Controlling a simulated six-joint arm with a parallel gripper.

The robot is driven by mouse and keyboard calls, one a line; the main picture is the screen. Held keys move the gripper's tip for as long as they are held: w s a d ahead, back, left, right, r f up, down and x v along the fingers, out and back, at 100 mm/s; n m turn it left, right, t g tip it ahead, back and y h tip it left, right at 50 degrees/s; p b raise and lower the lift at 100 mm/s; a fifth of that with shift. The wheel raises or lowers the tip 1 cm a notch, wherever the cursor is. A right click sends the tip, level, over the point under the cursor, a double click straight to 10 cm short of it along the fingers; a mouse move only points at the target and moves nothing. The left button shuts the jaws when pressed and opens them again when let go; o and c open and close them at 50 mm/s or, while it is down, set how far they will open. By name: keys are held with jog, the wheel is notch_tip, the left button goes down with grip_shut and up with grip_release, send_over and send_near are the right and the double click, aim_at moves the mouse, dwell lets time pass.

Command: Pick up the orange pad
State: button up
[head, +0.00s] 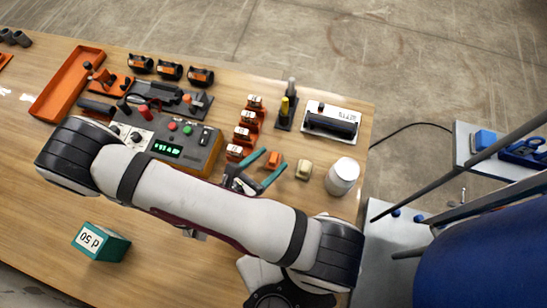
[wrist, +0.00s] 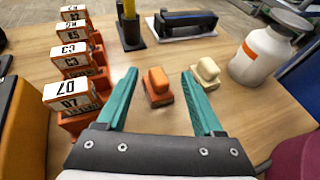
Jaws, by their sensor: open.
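The orange pad (wrist: 157,86) is a small orange block with a raised grip on top, standing on the wooden table. In the wrist view it is between and ahead of the two teal fingers of my gripper (wrist: 160,95), apart from both. In the head view the orange pad (head: 274,159) is just beyond my gripper (head: 262,173), whose teal fingers are spread open and empty. A cream pad (wrist: 206,73) of similar shape sits to the right, close to the right finger in the wrist view.
A white jar (head: 342,176) stands right of the pads. A row of labelled orange blocks (head: 241,135) stands left. Behind are a tool with a black handle on a white plate (head: 331,120) and a yellow marker on a stand (head: 285,108). A teal box (head: 101,242) sits front left.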

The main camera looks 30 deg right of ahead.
grip_shut()
dwell(1.4)
